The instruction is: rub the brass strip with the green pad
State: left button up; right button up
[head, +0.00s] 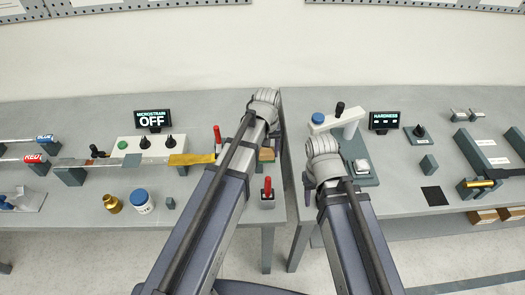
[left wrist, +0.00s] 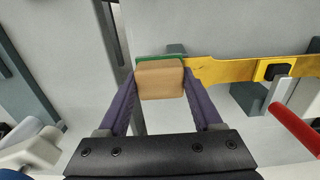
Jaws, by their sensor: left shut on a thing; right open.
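The brass strip (head: 192,159) is a flat yellow bar held out over the left table; in the left wrist view it runs to the right (left wrist: 232,70). My left gripper (left wrist: 159,76) is shut on a tan block with a green layer, the green pad (left wrist: 160,54). The pad is at the strip's wide end; I cannot tell whether it touches the strip. In the head view my left arm hides part of the strip, and only the tan block (head: 266,155) shows beside it. My right gripper (head: 307,193) is open and empty above the right table's left edge.
Red-handled clamps (head: 217,135) (head: 267,188) stand near the strip. The microstrain display (head: 152,119) reads OFF. A brass weight (head: 112,203) and a blue-lidded jar (head: 142,201) stand in front. A hardness tester (head: 355,140) is on the right table. A gap separates the tables.

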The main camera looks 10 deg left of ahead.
pick_arm(q)
jog(key=shift+w+d, duration=0.25)
jog(key=shift+d, duration=0.7)
jog(key=shift+f, duration=0.1)
jog(key=shift+s, duration=0.1)
jog(key=shift+a, duration=0.15)
jog(key=shift+s+a, duration=0.15)
jog(key=shift+a, duration=0.55)
jog(key=shift+s+a, duration=0.15)
jog(key=shift+a, duration=0.55)
jog(key=shift+a, duration=0.1)
